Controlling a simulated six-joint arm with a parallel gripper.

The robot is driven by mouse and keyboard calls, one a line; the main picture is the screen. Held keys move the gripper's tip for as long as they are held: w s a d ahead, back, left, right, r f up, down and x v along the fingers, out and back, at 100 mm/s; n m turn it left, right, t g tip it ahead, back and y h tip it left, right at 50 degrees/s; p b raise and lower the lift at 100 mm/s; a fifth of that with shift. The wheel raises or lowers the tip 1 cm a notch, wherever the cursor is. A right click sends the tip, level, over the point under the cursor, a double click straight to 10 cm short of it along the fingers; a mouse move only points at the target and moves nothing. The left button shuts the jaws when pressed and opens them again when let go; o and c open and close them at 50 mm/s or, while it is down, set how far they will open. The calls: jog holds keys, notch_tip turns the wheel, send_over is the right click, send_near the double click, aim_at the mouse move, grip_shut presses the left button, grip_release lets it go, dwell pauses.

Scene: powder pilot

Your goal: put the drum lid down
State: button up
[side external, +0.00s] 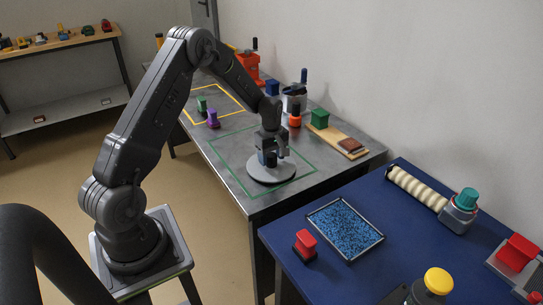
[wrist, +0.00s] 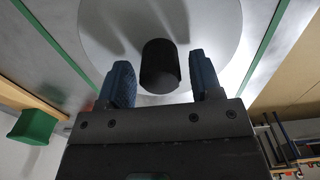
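The drum lid (side external: 257,174) is a flat grey disc lying on the metal table, inside the green outline (side external: 222,172). In the wrist view the lid (wrist: 222,30) fills the upper middle, with a dark upright knob (wrist: 160,66) at its centre. My gripper (side external: 270,157) is right above the lid, around the knob. In the wrist view my gripper (wrist: 161,82) has its two blue-padded fingers on either side of the knob, with a visible gap at each side. It is open. The fingers hide part of the lid's near edge.
A wooden board with a green block (side external: 320,118) and an orange-red item (side external: 295,118) stand behind the lid. Purple (side external: 213,118) and green (side external: 202,104) handled items stand near the yellow outline. A blue table (side external: 340,285) with a blue-filled tray (side external: 345,228) is at the right.

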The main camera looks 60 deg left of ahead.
aim_at(272, 155)
jog(key=shift+o, duration=0.3)
notch_tip(272, 155, up, 12)
jog(key=s+d+r+m+t, duration=0.1)
jog(key=s+d+r+m, duration=0.25)
jog(key=d+r, duration=0.4)
jog(key=s+d+r+m+t, duration=0.2)
jog(key=s+d+r+m, duration=0.1)
jog(key=s+d+m, duration=0.4)
jog(key=s+d+r+m+t, duration=0.2)
jog(key=s+d+r+m, duration=0.2)
jog(key=s, duration=0.9)
jog(key=d+m, duration=0.3)
jog(key=d, duration=0.1)
jog(key=shift+s+d+r+t, duration=0.15)
jog(key=shift+s+d+t, duration=0.05)
jog(key=shift+s+t, duration=0.15)
